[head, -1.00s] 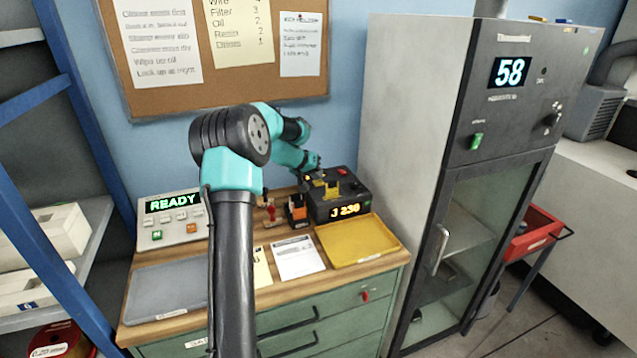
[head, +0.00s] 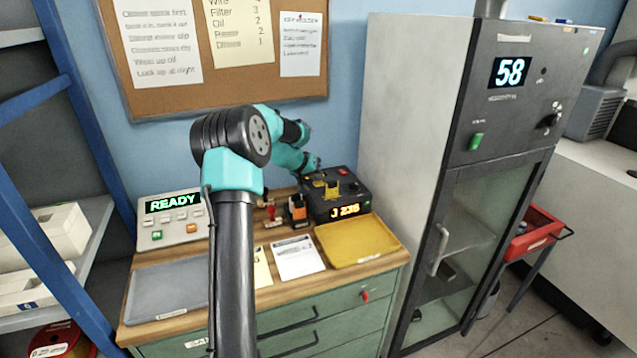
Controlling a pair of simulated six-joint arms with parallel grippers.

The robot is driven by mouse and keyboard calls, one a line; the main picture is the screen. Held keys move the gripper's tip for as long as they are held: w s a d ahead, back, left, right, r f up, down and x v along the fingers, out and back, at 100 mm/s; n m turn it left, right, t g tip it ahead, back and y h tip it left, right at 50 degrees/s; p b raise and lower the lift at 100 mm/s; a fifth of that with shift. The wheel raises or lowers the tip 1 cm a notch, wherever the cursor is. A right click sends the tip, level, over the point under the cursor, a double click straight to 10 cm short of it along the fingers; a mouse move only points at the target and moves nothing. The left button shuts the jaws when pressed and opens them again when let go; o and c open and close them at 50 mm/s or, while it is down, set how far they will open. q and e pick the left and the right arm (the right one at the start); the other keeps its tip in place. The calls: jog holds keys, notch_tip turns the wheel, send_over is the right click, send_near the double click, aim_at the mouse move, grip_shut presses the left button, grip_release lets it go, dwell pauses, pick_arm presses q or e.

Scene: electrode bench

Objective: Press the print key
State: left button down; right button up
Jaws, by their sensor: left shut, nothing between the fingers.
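A grey-white console (head: 172,220) with a green READY display stands at the left back of the bench. It has several pale keys, one green key (head: 157,235) and one orange key (head: 191,228); their labels are too small to read. A black unit (head: 348,190) with an amber display (head: 345,210), a red button (head: 343,171) and yellow parts on top stands to its right. My left gripper (head: 314,173) is shut and empty at the back left of the black unit's top. Its fingertips are small and partly hidden, so contact is unclear. My right gripper is not in view.
A small black-and-orange item (head: 297,211) and a red-handled item (head: 271,211) stand between the console and the black unit. A grey tray (head: 165,290), papers (head: 297,257) and a yellow tray (head: 357,240) lie in front. A tall grey cabinet (head: 410,150) stands right.

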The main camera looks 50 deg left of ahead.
pick_arm(q)
jog(key=shift+r, duration=0.8)
jog(key=shift+r, duration=0.1)
jog(key=shift+r, duration=2.45)
jog(key=shift+d, duration=0.15)
